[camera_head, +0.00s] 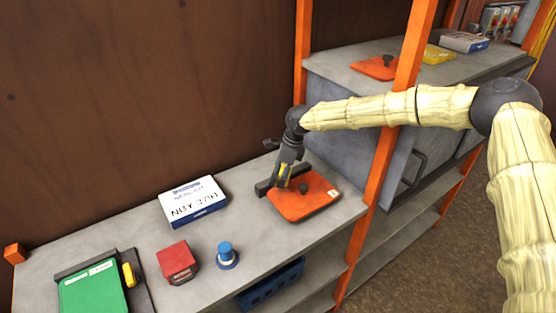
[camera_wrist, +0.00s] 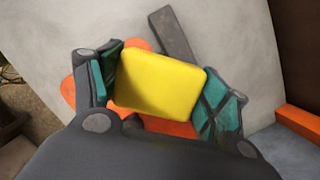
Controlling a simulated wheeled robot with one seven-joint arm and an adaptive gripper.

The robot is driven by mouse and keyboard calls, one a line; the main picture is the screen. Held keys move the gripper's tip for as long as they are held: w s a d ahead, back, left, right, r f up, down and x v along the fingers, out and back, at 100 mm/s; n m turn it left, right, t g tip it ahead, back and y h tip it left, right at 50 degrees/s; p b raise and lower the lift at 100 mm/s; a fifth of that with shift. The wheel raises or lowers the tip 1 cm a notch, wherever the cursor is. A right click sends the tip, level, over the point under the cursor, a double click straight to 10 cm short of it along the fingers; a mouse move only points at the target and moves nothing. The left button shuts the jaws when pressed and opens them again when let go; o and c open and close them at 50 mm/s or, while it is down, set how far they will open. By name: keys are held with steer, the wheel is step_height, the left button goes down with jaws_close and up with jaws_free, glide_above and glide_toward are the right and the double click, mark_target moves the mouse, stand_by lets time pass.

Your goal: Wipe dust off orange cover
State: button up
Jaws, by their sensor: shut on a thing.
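The orange cover (camera_head: 308,208) lies on the grey shelf and has a dark knob (camera_head: 303,187) on top. In the wrist view the cover (camera_wrist: 68,94) shows around the yellow block. My gripper (camera_head: 284,175) is shut on a yellow block (camera_wrist: 158,82), perhaps a sponge, held between its teal-padded fingers. The gripper is over the back left edge of the cover. I cannot tell whether the block touches the cover. No dust is clear to see; the block hides part of the cover in the wrist view.
A dark bar (camera_head: 265,187) lies at the cover's left edge. A white labelled box (camera_head: 193,201), red box (camera_head: 176,262), blue knob (camera_head: 227,255) and green case (camera_head: 92,291) stand to the left. An orange post (camera_head: 362,240) rises right of the cover. Another orange cover (camera_head: 370,68) lies higher up.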

steer(key=shift+w+r+p, duration=0.2)
steer(key=shift+r+p, duration=0.4)
steer(key=shift+r, duration=0.65)
steer(key=shift+s+r+p, duration=0.15)
steer(key=shift+r+p, duration=0.2)
steer(key=shift+r, duration=0.45)
steer(key=shift+f, duration=0.1)
